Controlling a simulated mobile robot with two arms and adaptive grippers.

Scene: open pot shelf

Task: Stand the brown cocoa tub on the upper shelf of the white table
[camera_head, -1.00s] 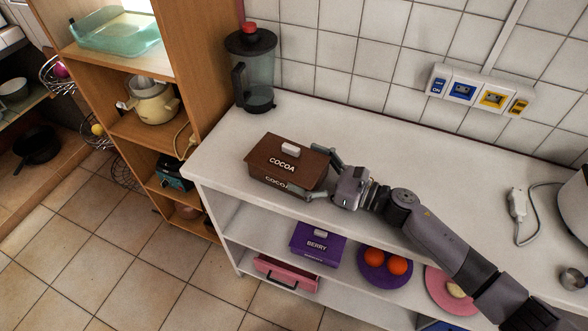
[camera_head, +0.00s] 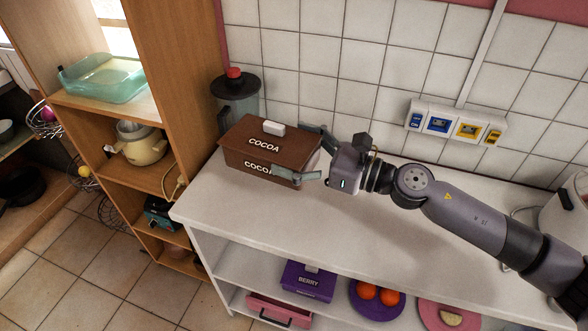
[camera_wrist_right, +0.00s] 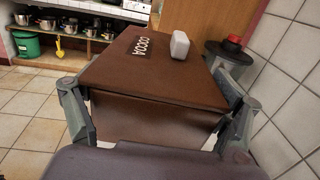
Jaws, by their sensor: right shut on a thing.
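The brown cocoa tub (camera_head: 262,160) has a lid with a white knob and "COCOA" lettering on its lid and front. My right gripper (camera_head: 312,155) is shut on the tub's right end and holds it upright, apparently raised above the top of the white table (camera_head: 300,215). In the right wrist view the tub (camera_wrist_right: 150,75) lies between the two fingers of my right gripper (camera_wrist_right: 155,115). The upper shelf (camera_head: 240,262) under the table top is partly visible; the purple berry tub (camera_head: 308,280) stands on it. My left gripper is not in view.
A blender (camera_head: 236,92) stands behind the tub at the table's left back. A purple plate (camera_head: 377,300) with orange fruit and a pink plate (camera_head: 449,316) are right of the berry tub. A wooden shelf unit (camera_head: 175,70) stands at left. The middle table top is clear.

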